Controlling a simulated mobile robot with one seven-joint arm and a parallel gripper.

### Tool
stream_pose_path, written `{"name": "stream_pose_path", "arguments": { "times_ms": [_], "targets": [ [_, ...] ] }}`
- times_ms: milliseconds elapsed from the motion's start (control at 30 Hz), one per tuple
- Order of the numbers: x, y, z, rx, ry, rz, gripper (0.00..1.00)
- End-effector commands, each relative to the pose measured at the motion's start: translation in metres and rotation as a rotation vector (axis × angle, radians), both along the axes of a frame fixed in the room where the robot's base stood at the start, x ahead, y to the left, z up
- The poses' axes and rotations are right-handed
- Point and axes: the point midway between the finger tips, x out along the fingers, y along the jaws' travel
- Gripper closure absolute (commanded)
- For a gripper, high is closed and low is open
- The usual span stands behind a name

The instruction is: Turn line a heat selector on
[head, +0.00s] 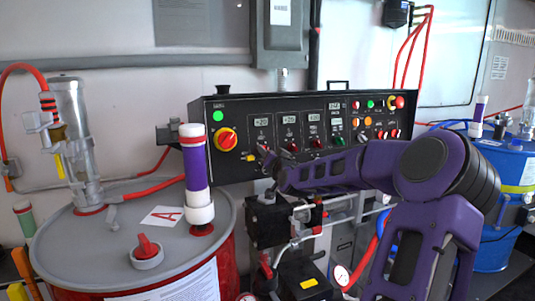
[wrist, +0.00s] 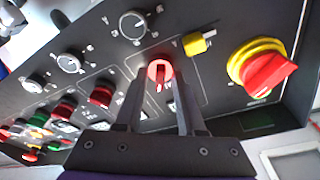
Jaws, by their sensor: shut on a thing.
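The black control panel (head: 230,108) stands behind the red drum marked A. In the wrist view, a small red selector knob (wrist: 160,70) sits on the panel between my two fingertips. My gripper (wrist: 159,78) is shut on this red knob. The knob's light pointer ridge runs roughly along the line of my fingers. In the head view my gripper (head: 265,155) reaches the panel's lower left part and hides the knob. The knob's label is too small to read.
A yellow selector (wrist: 196,43) and a large red-and-yellow rotary switch (wrist: 262,68) lie right of the held knob in the wrist view. A black dial (wrist: 133,25) and another red knob (wrist: 101,93) are near. The white-and-purple cylinder (head: 196,175) stands on the red drum (head: 90,255).

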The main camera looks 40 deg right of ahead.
Motion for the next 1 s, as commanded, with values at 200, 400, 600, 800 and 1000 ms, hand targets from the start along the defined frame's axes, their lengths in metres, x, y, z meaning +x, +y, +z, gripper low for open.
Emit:
{"name": "stream_pose_path", "arguments": {
  "times_ms": [200,400,600,800,1000],
  "targets": [
    [0.000,0.000,0.000,0.000,0.000,0.000,0.56],
    [-0.005,0.001,0.000,0.000,0.000,-0.001,0.56],
    [-0.033,0.010,0.001,-0.002,0.002,-0.003,0.56],
    [-0.072,0.024,0.002,-0.004,0.002,-0.003,0.56],
    [-0.108,0.037,0.002,-0.002,0.003,-0.003,0.56]
  ]
}}
